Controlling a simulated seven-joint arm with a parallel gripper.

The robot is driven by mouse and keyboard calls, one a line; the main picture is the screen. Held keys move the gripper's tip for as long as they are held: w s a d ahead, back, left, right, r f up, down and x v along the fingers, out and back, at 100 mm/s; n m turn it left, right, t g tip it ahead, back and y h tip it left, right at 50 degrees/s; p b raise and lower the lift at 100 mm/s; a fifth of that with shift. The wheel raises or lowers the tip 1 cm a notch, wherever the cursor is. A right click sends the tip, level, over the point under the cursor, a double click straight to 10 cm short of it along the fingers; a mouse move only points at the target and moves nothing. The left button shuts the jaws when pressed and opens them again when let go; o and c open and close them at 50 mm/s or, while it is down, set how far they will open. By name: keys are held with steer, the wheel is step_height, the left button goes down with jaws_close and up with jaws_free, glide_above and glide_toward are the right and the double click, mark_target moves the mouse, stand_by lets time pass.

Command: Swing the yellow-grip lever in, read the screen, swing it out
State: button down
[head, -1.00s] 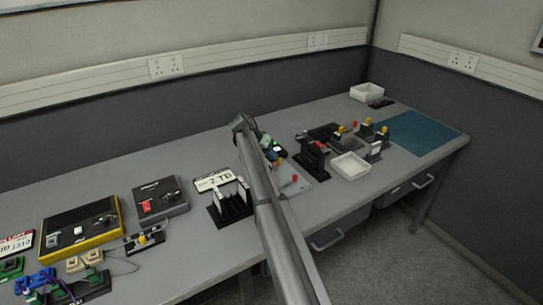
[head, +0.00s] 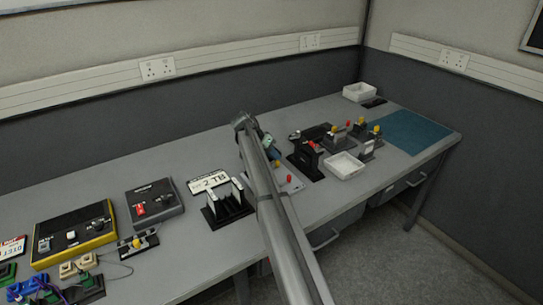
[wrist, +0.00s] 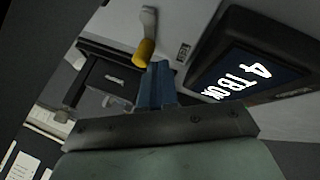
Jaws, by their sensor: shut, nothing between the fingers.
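In the wrist view, a yellow grip (wrist: 145,52) sits at the end of a pale lever arm (wrist: 149,20) at the top. My gripper (wrist: 159,70) has its blue fingers shut with nothing between them. The fingertips appear just below the yellow grip; I cannot tell whether they touch it. A dark-framed screen (wrist: 246,75) to the right is lit and reads "4 TB OK" in white, tilted in the picture. In the head view my arm covers most of the spot where the gripper works, so this lever cannot be made out there.
In the head view, a "2 TB" plate (head: 209,182) and a black slotted rack (head: 228,205) stand left of my arm. A white tray (head: 344,166) and several yellow-topped holders stand to the right. A blue mat (head: 418,132) at the far right is clear.

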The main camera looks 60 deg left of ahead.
steer(key=shift+w+d+m+h, duration=0.2)
steer(key=shift+m+h, duration=0.2)
steer(key=shift+m, duration=0.3)
steer(key=shift+s, duration=0.15)
stand_by(1.0)
steer(key=shift+s, duration=0.7)
steer(key=s+a+r, duration=0.2)
steer(key=a+r, duration=0.3)
steer(key=r, duration=0.3)
steer(key=shift+a, duration=0.3)
stand_by(0.4)
